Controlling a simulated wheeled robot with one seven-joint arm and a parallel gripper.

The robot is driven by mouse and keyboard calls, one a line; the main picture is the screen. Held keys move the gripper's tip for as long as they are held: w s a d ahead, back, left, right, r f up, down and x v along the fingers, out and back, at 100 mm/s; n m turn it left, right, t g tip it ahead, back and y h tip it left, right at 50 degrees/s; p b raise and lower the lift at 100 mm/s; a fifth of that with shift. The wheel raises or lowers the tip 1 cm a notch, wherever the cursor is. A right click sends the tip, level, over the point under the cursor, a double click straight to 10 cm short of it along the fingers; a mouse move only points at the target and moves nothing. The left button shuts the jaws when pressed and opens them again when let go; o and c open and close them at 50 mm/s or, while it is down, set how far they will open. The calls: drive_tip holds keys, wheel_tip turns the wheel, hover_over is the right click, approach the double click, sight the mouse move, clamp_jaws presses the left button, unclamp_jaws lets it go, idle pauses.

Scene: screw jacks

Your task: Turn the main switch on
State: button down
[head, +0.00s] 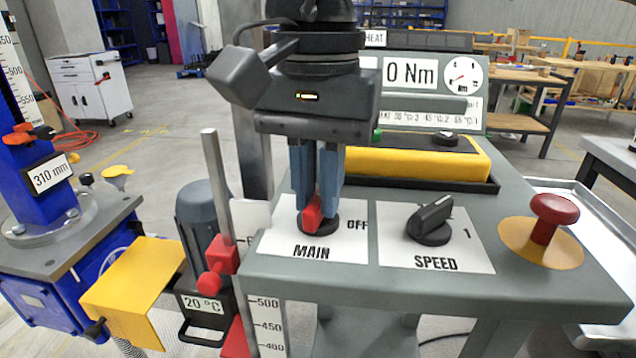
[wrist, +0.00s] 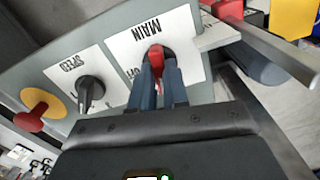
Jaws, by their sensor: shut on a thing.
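The main switch (head: 311,214) has a red handle on a round black base, on a white plate (head: 345,245) marked MAIN. OFF is printed to its right in the head view; no ON mark is readable, and my gripper covers part of the plate. My gripper (head: 319,205) points down with its blue fingers on either side of the red handle, shut on it. In the wrist view the red handle (wrist: 155,54) shows at the tips of the two fingers (wrist: 160,78). The handle's exact angle is hard to read between the fingers.
The black speed knob (head: 432,218) stands right of the main switch, and a red mushroom button (head: 554,210) further right. A yellow block (head: 410,163) and the torque display (head: 410,73) are behind. A grey upright rod (head: 215,185) with red clamps stands at the left.

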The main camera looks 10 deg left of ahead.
sight(318, 197)
drive_tip(key=shift+n, duration=1.1)
drive_tip(key=c, duration=1.1)
unclamp_jaws()
drive_tip(key=shift+r+p, duration=0.35)
drive_tip(key=shift+r, duration=3.55)
